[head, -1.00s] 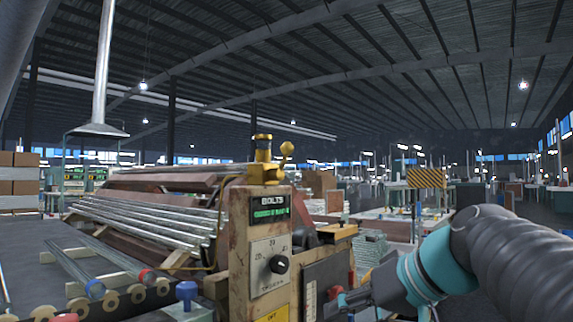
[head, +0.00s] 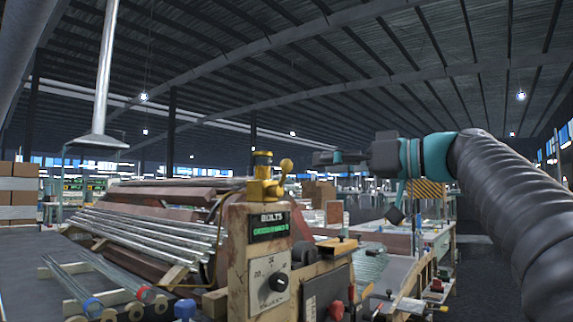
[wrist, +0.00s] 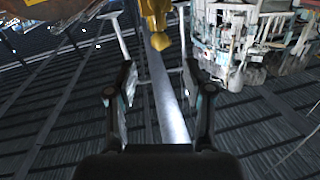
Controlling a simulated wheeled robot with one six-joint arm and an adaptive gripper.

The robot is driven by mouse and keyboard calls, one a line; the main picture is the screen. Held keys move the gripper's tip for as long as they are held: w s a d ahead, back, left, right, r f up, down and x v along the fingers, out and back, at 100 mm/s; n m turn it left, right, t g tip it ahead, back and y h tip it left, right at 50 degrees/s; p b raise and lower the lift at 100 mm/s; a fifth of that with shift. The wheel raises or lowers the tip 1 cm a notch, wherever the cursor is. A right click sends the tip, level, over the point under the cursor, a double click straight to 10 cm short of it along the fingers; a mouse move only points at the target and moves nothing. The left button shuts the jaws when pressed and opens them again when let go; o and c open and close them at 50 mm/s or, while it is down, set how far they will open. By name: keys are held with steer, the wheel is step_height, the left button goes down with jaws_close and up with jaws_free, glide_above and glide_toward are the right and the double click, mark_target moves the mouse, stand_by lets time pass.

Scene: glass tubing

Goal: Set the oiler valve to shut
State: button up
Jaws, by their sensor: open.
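The oiler valve (head: 262,180) is a yellow brass fitting on top of the worn machine post. Its lever (head: 286,164) ends in a round knob and points up and to the right. My gripper (head: 318,158) is level with the knob, to its right and apart from it, pointing left. In the wrist view, the yellow valve (wrist: 155,12) hangs in at the top edge with its knob (wrist: 160,41) nearest. There my gripper (wrist: 158,85) has its two fingers spread, with nothing between them touching. The lower valve body is cut off in the wrist view.
The machine post (head: 240,235) carries a small green-lit display (head: 270,227) and a black dial knob (head: 278,282). Metal tubes (head: 150,232) lie on a rack to the left. The air around the valve's right side is clear.

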mark_target(292, 165)
steer(key=p+x, duration=0.1)
steer(key=x, duration=0.8)
steer(key=shift+w+a, duration=0.15)
steer(key=shift+a, duration=0.15)
jaws_close()
